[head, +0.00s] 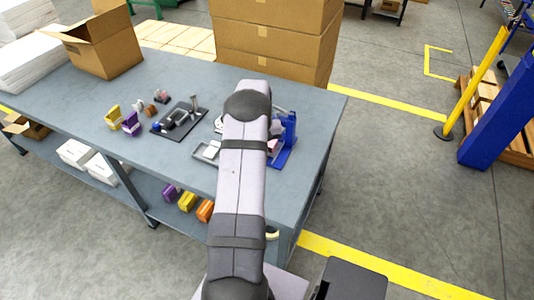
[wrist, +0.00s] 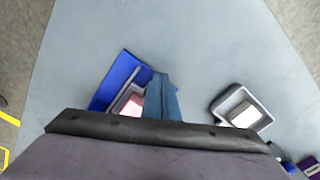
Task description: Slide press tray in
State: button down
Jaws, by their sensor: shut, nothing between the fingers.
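The blue press (head: 288,140) stands near the right end of the workbench, partly behind my arm in the head view. In the wrist view its blue base (wrist: 115,75) lies left of centre, with a thin grey strip and a pink block (wrist: 130,103) on it. I cannot make out how far the press tray sits in. My gripper (wrist: 161,78) is shut and empty in the wrist view, its two bluish fingers together just right of the pink block; I cannot tell whether they touch anything. In the head view my arm hides the gripper.
A grey tray (wrist: 221,106) with a white block stands right of the press in the wrist view. A dark fixture board (head: 163,130) and small yellow and purple parts (head: 130,125) lie further left on the workbench (head: 85,95). Stacked cartons (head: 270,45) stand behind.

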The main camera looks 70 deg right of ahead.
jog(key=shift+d+b, duration=0.8)
jog(key=shift+d, duration=2.05)
jog(key=shift+a, duration=0.35)
notch_tip(320, 180, up, 7)
jog(key=p, duration=0.5)
